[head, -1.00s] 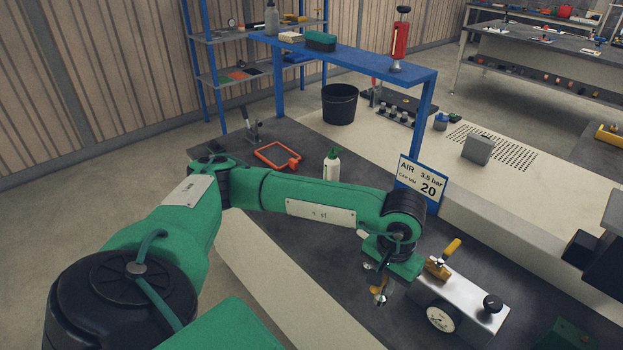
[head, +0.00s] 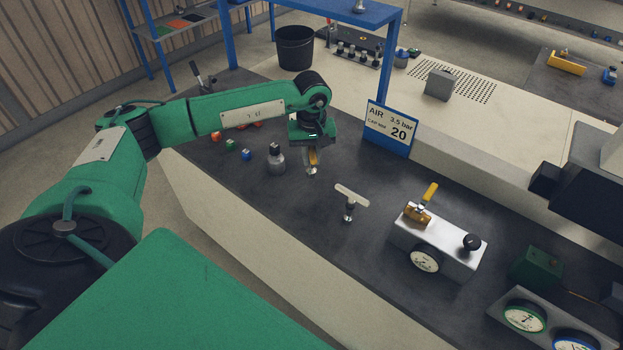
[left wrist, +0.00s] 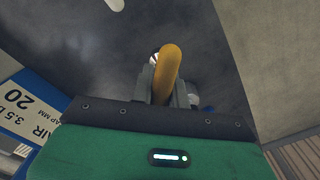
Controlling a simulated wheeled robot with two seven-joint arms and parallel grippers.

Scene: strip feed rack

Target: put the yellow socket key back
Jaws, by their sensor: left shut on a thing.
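The yellow socket key (head: 312,158) is gripped upright by my left gripper (head: 313,163), above the dark bench. Its yellow handle (left wrist: 168,68) shows between the two fingers in the left wrist view, and a silver end shows below the gripper in the head view. I cannot tell whether that end touches the bench. A T-handled tool (head: 350,200) stands on the bench to the right of the gripper. A grey round piece with a dark top (head: 276,160) stands to its left. My right gripper is not in view.
Small orange, green and blue pieces (head: 231,145) stand at the left. A blue sign (head: 389,132) stands behind the gripper. A silver block (head: 440,246) with a yellow lever and gauge is at the right.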

